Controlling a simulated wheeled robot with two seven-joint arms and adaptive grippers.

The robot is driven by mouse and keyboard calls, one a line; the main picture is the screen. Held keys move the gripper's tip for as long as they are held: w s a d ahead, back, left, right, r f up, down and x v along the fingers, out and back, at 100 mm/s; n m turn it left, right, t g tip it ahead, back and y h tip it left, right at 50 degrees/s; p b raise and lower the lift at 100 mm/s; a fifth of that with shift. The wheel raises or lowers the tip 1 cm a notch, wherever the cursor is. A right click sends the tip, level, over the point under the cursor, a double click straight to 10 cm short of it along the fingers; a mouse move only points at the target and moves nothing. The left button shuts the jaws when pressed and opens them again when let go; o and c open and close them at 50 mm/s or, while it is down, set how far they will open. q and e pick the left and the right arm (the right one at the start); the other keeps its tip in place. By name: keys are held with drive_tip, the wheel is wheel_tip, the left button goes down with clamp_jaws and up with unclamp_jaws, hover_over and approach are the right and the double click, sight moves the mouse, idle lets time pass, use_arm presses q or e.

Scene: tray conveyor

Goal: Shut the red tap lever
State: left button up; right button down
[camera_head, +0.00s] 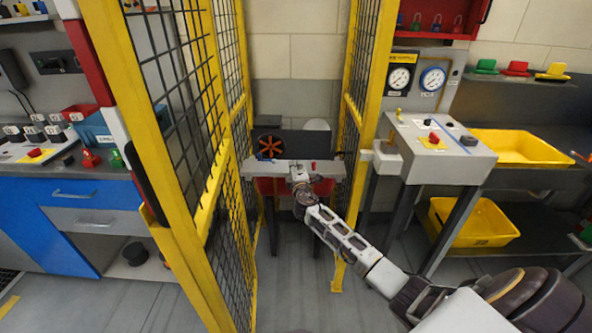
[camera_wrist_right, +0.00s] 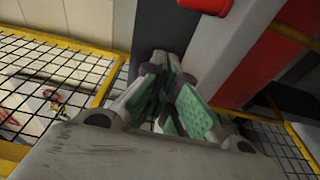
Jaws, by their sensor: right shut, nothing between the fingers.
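A small red piece (camera_head: 313,165), which looks like the red tap lever, stands on the grey bench top (camera_head: 262,168) between the yellow fence panels. In the right wrist view a red rounded part (camera_wrist_right: 208,5) shows at the top edge, cut off by the frame. I cannot tell how the lever is turned. My right gripper (camera_head: 298,172) is at the front of the bench, just left of the red piece. In the right wrist view its green-padded fingers (camera_wrist_right: 176,98) are shut and empty, apart from the red part. My left gripper is not in view.
Yellow mesh fence panels (camera_head: 215,190) stand on both sides of my right arm. A dark red handwheel (camera_head: 269,146) and a small blue part (camera_head: 264,156) are at the bench's left. A grey control box (camera_head: 440,165) stands to the right.

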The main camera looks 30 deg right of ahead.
sight(314, 163)
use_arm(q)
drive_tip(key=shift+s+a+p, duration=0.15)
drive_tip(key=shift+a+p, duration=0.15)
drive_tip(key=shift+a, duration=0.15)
use_arm(e)
drive_tip(key=shift+s+d+f, duration=0.1)
drive_tip(key=shift+s+d, duration=0.5)
drive_tip(key=shift+d, duration=0.2)
drive_tip(key=shift+s+d, duration=0.55)
drive_tip(key=shift+d, duration=0.2)
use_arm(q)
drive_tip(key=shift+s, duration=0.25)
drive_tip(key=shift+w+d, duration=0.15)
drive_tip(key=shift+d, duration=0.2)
use_arm(e)
drive_tip(key=shift+s+d+n+y, duration=0.15)
drive_tip(key=shift+s+n+y, duration=0.1)
drive_tip(key=shift+n+y, duration=0.2)
